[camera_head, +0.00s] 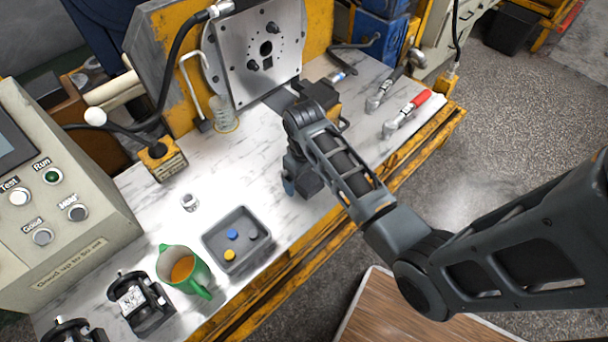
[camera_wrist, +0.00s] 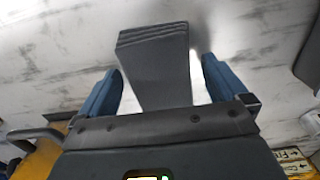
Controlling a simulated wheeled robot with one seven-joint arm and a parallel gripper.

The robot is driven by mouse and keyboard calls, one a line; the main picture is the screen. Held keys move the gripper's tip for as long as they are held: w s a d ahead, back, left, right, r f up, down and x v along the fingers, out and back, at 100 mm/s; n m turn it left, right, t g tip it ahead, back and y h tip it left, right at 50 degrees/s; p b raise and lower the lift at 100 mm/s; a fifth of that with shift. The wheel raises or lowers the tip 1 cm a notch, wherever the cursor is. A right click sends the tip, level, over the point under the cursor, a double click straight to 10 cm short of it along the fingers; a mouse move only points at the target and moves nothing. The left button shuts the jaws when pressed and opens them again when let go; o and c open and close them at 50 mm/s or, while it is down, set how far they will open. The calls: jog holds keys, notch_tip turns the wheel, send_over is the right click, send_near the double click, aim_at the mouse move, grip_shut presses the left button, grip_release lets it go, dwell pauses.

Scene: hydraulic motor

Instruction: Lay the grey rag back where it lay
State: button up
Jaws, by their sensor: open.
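The grey rag (camera_wrist: 155,75) looks like a folded, layered grey strip in the wrist view. It lies between the two blue fingers of my gripper (camera_wrist: 161,66). The fingers are apart, with bright gaps showing on both sides of the rag, the wider one on its right. Whether the rag touches the white marbled bench top (camera_wrist: 60,50) cannot be told.
A grey tray (camera_head: 211,241) with small caps and a green mug (camera_head: 196,270) stand left of my gripper. The motor's steel plate (camera_head: 237,65) rises behind. A red-handled tool (camera_head: 408,113) lies at the right. A yellow-black block (camera_head: 162,160) stands at the left. Bare bench lies between tray and gripper.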

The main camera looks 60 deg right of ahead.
notch_tip(320, 180, up, 12)
jog(key=s+a+f+t, duration=0.1)
jog(key=s+a+f, duration=0.1)
jog(key=s+a+f+n+t+h, duration=0.1)
jog(key=s+a+f+t, duration=0.1)
jog(key=s+a+f+t+h, duration=0.1)
jog(key=s+a+f, duration=0.1)
jog(key=s+a, duration=0.1)
jog(key=shift+a, duration=0.1)
jog(key=s+a+r+n+t+y, duration=0.1)
jog(key=s+a+r+t, duration=0.4)
jog(key=s+r, duration=0.3)
jog(key=s+a+r+n+t+y, duration=0.1)
jog(key=s+a+r+t, duration=0.5)
jog(key=r, duration=0.7)
jog(key=shift+s+a+r, duration=0.3)
jog(key=shift+s+a, duration=0.05)
jog(key=shift+s, duration=0.9)
